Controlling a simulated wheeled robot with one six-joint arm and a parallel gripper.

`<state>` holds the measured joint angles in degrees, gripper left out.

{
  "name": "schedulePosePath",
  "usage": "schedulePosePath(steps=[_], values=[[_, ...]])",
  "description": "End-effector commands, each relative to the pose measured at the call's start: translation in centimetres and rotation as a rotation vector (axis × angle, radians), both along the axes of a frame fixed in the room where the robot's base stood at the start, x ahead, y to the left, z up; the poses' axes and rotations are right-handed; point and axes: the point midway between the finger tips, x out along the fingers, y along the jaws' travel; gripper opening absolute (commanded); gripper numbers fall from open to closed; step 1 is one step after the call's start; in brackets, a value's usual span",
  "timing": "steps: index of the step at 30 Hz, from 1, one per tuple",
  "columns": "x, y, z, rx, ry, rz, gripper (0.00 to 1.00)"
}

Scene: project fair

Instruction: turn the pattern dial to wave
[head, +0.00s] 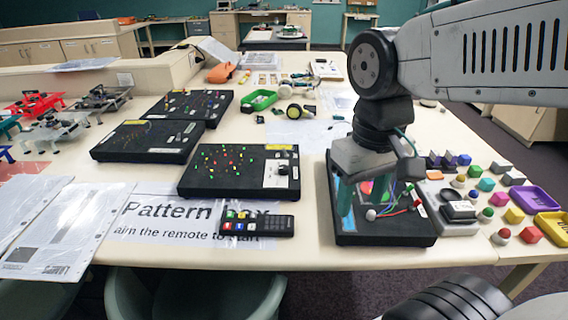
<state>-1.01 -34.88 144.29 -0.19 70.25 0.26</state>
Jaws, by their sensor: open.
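The pattern box (215,180) is a flat black box with several small coloured lights, standing behind a paper sign (150,215) that reads "Pattern box". A white panel (272,181) at its right end carries a small dark knob (283,170), which looks like the dial. The knob's pointer and any setting labels are too small to read. My gripper (366,204) is open, pointing down over another black box to the right of the pattern box, apart from the knob. My gripper hides part of that box.
The black box (385,236) under my gripper has coloured wires. A black remote (262,226) lies in front of the pattern box. Two more black boxes (146,141) (190,106) stand behind left.

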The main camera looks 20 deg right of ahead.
Motion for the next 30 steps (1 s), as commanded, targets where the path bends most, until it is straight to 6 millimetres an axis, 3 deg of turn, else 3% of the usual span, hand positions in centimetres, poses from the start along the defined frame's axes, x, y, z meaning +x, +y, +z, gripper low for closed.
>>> schedulePosePath(steps=[8, 20, 24, 26, 30], values=[[8.3, 0.7, -0.8, 0.001, 0.093, 0.080, 0.49], [22.2, 2.2, -4.1, 0.009, 0.100, 0.281, 0.49], [26.2, 2.5, -3.6, 0.005, 0.037, 0.360, 0.49], [27.0, 2.5, -2.8, 0.002, 0.006, 0.393, 0.49], [26.8, 2.5, -4.0, 0.002, 0.007, 0.416, 0.49]])
